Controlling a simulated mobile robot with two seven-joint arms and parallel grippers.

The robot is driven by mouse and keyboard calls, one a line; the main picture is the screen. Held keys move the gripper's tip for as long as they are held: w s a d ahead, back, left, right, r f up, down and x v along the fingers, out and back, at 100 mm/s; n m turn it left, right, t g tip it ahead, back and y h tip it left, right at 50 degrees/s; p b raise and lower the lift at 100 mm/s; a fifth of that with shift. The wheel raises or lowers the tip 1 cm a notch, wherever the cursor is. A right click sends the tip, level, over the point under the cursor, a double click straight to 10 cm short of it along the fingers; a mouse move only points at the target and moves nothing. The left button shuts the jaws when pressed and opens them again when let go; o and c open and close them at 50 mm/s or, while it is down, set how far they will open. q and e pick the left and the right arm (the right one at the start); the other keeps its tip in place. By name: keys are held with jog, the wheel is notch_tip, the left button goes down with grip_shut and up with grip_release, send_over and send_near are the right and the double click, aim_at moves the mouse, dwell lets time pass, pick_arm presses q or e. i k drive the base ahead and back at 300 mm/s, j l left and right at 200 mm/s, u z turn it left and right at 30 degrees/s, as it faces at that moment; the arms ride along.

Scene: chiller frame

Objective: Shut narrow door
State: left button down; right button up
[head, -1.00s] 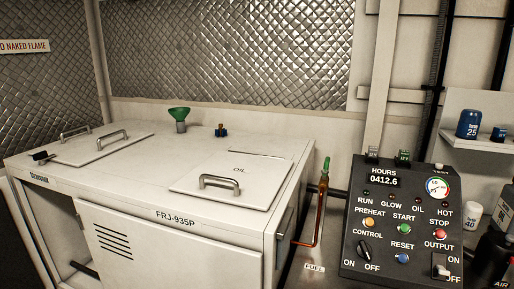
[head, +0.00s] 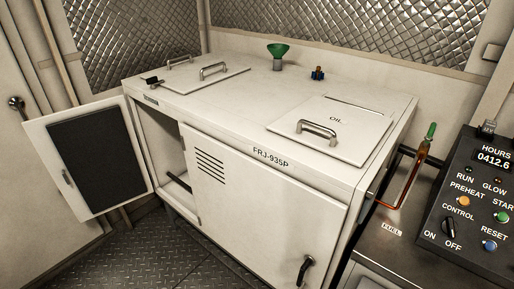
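The narrow door (head: 88,160) stands swung wide open at the left end of the white cabinet marked FRJ-935P (head: 320,178). Its inner face shows, with a dark panel and a small handle or latch (head: 67,178) near its free edge. The narrow opening (head: 168,160) beside it is uncovered, and its inside is partly in shadow. The wide front door (head: 245,200), with vent slots and a dark handle (head: 305,268), looks shut. Neither of my grippers shows in the head view.
The cabinet top carries an OIL lid (head: 330,128), a second lid with handles (head: 205,75), a green funnel (head: 278,52) and a blue fitting (head: 317,73). A control panel (head: 470,215) stands at right. Dark tread-plate floor (head: 150,250) lies clear in front of the narrow door.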

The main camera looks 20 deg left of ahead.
aim_at(95, 143)
jog(key=j+z, duration=0.15)
jog(key=j, duration=0.55)
jog(key=j+z, duration=0.1)
jog(key=j, duration=0.6)
jog(key=j+z, duration=0.15)
jog(key=j, duration=0.5)
jog(key=k+j+z, duration=0.1)
jog(key=j, duration=0.6)
jog(key=k+j+z, duration=0.15)
jog(key=j, duration=0.55)
jog(key=k+j, duration=0.2)
jog(key=j, duration=0.15)
jog(key=k+j+u, duration=0.1)
jog(key=j, duration=0.25)
jog(key=k+j, duration=0.3)
jog(key=j+u, duration=0.05)
